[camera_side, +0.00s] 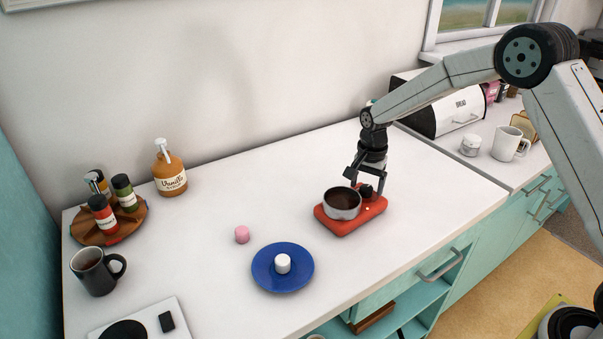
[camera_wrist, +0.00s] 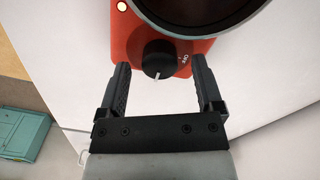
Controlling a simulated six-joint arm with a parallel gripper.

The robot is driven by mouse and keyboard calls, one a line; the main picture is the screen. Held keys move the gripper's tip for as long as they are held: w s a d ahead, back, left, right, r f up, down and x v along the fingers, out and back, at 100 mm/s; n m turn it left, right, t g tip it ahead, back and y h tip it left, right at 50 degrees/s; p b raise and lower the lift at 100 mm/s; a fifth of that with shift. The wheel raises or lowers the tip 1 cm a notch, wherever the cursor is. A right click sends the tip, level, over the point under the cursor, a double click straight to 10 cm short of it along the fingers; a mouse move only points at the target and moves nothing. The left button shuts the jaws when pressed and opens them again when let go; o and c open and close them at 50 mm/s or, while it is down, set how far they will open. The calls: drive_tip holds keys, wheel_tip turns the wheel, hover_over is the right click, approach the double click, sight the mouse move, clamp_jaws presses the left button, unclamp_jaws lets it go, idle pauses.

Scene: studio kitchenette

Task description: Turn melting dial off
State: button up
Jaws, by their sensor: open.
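A red melting pot base (camera_side: 350,221) stands on the counter with a metal pot (camera_side: 342,203) of dark contents on it. Its black dial (camera_side: 366,191) is on the base beside the pot. In the wrist view the dial (camera_wrist: 158,59) has a white pointer mark, which does not line up with the "OFF" label at its right. A small light (camera_wrist: 122,6) on the red base looks pale and lit. My gripper (camera_side: 366,183) is open at the dial. In the wrist view its two fingers (camera_wrist: 162,85) are on either side of the dial, with gaps between.
A blue plate (camera_side: 261,273) with a white marshmallow (camera_side: 283,263) and a pink marshmallow (camera_side: 242,234) are left of the base. A syrup bottle (camera_side: 170,172), spice rack (camera_side: 137,217) and dark mug (camera_side: 95,270) stand farther left. A bread box (camera_side: 436,112) is behind my arm.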

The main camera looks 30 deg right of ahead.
drive_tip(key=shift+f, duration=0.45)
clamp_jaws()
